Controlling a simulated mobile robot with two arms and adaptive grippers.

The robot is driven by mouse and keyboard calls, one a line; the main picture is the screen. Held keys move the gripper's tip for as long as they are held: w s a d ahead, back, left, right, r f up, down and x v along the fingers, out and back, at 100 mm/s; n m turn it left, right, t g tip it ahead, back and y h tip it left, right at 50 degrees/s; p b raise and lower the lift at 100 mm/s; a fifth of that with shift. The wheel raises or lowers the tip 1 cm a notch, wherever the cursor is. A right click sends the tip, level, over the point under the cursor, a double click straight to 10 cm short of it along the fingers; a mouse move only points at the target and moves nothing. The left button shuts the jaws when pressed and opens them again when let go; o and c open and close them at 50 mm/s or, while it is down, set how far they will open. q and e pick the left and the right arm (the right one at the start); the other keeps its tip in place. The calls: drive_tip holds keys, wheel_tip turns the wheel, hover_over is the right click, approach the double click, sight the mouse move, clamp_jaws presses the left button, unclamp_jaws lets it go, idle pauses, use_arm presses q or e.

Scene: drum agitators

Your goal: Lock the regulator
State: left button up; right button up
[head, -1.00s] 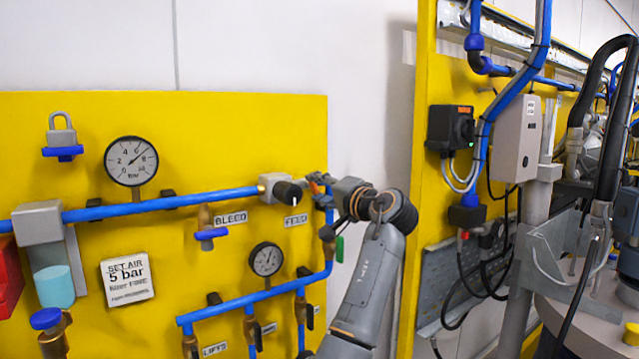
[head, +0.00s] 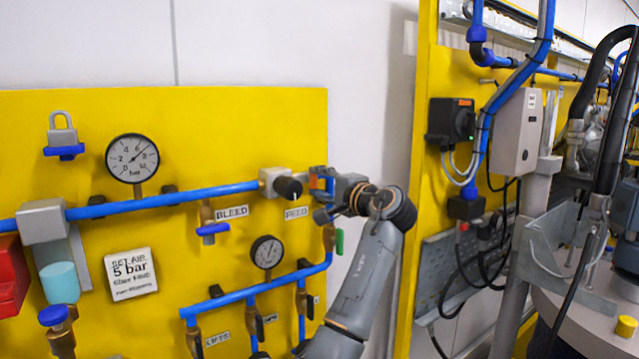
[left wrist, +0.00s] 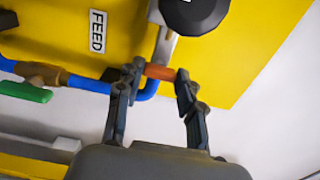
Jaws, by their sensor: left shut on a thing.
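A grey block (head: 271,182) with a round black knob (head: 289,188) sits on the blue pipe by the FEED label; the knob also shows in the left wrist view (left wrist: 193,12). Another grey block (head: 41,222) with a cyan bowl (head: 60,283) is at the left; no label tells which is the regulator. A grey padlock (head: 61,130) is at a blue holder at the upper left. My left gripper (head: 322,195) is just right of the knob, shut on a small orange piece (left wrist: 160,72). The fingers partly hide the pipe behind. My right gripper is not in view.
Gauges (head: 132,158) and (head: 267,252), blue pipes and small valves stick out from the yellow board (head: 250,120). A green handle (head: 339,241) hangs below my left gripper. A yellow post (head: 425,120) with boxes and cables stands right. Bare white wall lies between.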

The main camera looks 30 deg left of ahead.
use_arm(q)
drive_tip(key=o, duration=1.2)
drive_tip(key=shift+c, duration=0.2)
drive_tip(key=v, duration=1.2)
drive_tip(key=shift+f, duration=0.15)
